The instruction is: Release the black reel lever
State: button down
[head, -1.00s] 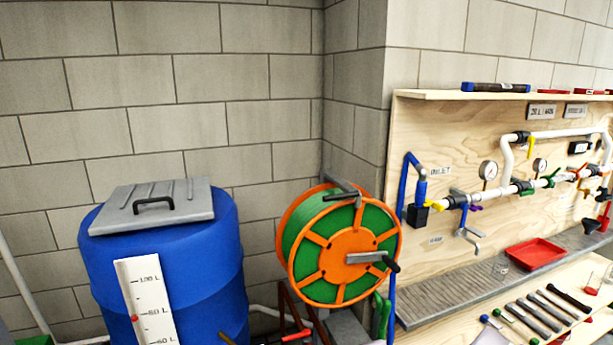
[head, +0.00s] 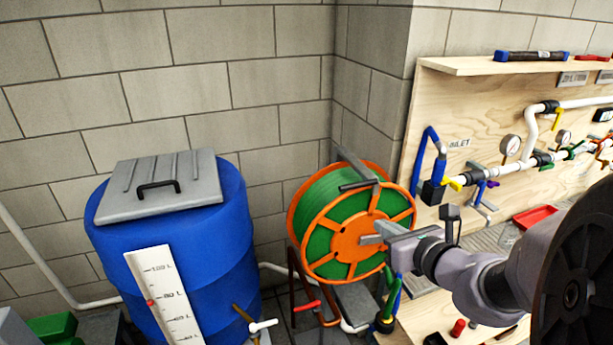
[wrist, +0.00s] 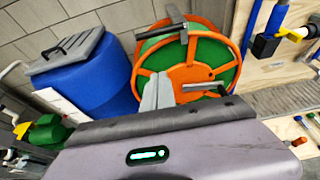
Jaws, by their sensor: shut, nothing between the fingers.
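The hose reel (head: 362,236) has an orange frame and green hose, and stands against the wall corner. A black lever (head: 358,185) on a grey bar sits at the reel's top edge; the wrist view also shows this lever (wrist: 168,30). My gripper (head: 378,234) is in front of the reel's face, below and apart from the lever. Its grey fingers are together and empty, and they show in the wrist view (wrist: 157,93). The reel's crank (wrist: 205,88) is just right of the fingers in the wrist view; in the head view my gripper largely hides it.
A blue barrel (head: 175,240) with a grey lid (head: 162,186) stands left of the reel. The wooden pipe board (head: 470,110) is to the right, with a blue inlet pipe (head: 418,160) close to the reel. A red-handled tap (head: 305,306) is below the reel.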

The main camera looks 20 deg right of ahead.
aim_at(359, 185)
jog(key=w+b, duration=0.1)
jog(key=w, duration=0.9)
jog(key=shift+w+a+r, duration=0.2)
jog(key=shift+w, duration=0.15)
